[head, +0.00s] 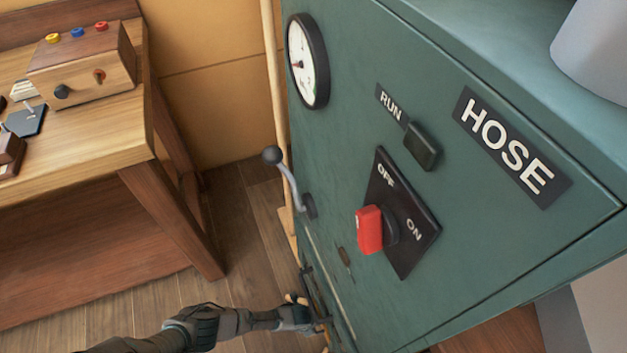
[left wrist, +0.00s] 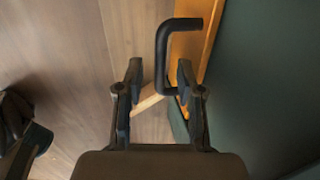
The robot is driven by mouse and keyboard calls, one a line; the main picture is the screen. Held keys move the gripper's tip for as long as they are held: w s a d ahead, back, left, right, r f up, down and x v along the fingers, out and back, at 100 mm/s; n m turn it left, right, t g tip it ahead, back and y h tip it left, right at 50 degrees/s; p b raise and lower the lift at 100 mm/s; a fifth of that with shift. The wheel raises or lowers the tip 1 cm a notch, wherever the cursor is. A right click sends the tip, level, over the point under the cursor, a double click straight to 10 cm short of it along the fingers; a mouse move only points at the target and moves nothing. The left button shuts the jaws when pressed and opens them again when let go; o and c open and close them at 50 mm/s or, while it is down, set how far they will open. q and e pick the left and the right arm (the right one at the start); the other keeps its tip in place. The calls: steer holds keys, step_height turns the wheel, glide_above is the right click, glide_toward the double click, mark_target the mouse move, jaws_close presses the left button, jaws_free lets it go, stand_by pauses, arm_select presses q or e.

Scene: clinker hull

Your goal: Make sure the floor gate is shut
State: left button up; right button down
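I cannot make out for certain which part is the floor gate. A black bent handle (left wrist: 163,50) stands by an orange wooden edge (left wrist: 190,48) low on the side of the green cabinet. In the head view a dark handle (head: 311,288) shows low on the cabinet, close to my left gripper (head: 303,315). In the left wrist view my left gripper (left wrist: 160,75) is open, its fingers either side of the handle's lower part; I see no clear contact. The gate's position is not clear.
The green cabinet (head: 480,270) has a gauge (head: 308,62), a grey lever with a dark knob (head: 290,180), a red OFF/ON switch (head: 369,230) and a HOSE label (head: 510,147). A wooden bench (head: 90,160) with a button box (head: 85,65) stands left. Plank floor (head: 235,220) lies between.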

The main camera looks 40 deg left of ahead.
arm_select(q)
steer(key=v, duration=1.2)
steer(key=shift+s, duration=0.25)
